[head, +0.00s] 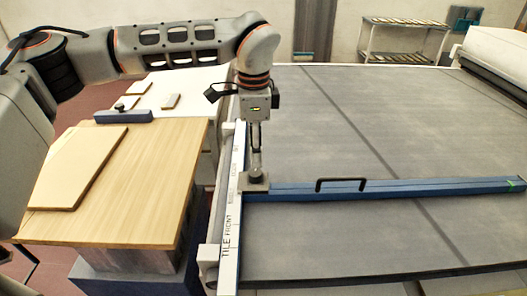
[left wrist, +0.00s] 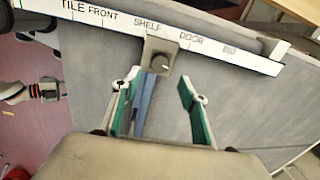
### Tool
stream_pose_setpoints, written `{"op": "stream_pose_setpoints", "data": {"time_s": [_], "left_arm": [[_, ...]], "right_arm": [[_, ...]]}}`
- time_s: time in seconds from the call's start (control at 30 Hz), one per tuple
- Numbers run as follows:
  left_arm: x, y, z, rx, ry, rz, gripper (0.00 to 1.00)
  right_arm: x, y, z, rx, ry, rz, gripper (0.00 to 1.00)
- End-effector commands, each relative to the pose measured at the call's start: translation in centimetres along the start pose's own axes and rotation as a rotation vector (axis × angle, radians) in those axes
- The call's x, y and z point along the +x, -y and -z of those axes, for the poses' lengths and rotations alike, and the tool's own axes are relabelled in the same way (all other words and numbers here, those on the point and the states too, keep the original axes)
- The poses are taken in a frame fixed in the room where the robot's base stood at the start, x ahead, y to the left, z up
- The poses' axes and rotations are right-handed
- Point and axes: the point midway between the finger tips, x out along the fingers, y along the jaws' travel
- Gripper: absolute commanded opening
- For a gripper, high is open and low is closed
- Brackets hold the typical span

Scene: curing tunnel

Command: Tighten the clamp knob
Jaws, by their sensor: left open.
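The clamp (head: 256,181) sits where the blue bar (head: 300,190) meets the white labelled rail (head: 232,215). In the left wrist view its dark round knob (left wrist: 160,62) stands on a grey block, near the SHELF mark of the rail (left wrist: 100,14). My left gripper (head: 257,150) points down above the clamp. In the left wrist view its green-lined fingers (left wrist: 156,90) are apart and empty, with the knob beyond the fingertips, roughly between them. A small grey part at the left of that view may be my right arm; its fingers cannot be made out.
A wooden table (head: 150,170) with a cream tile (head: 78,168) stands at the left. A blue block (head: 123,117) lies at its back edge. The blue bar carries a black handle (head: 341,184). The wide grey bed (head: 400,130) is otherwise clear. A rack (head: 405,40) stands behind.

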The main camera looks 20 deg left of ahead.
Motion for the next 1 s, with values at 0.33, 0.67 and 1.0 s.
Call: {"op": "stream_pose_setpoints", "data": {"time_s": [0.33,0.67,1.0], "left_arm": [[3.1,0.0,-0.1,-0.003,0.004,-0.001,0.43],[7.1,0.1,-0.1,-0.003,0.002,0.002,0.43],[7.7,0.1,-0.1,-0.003,0.001,0.002,0.43]], "right_arm": [[-0.6,0.5,-1.3,0.002,0.030,0.008,0.26],[-0.9,0.2,0.0,0.001,0.017,0.006,0.26],[-0.9,0.1,0.5,0.001,0.008,0.004,0.26]]}}
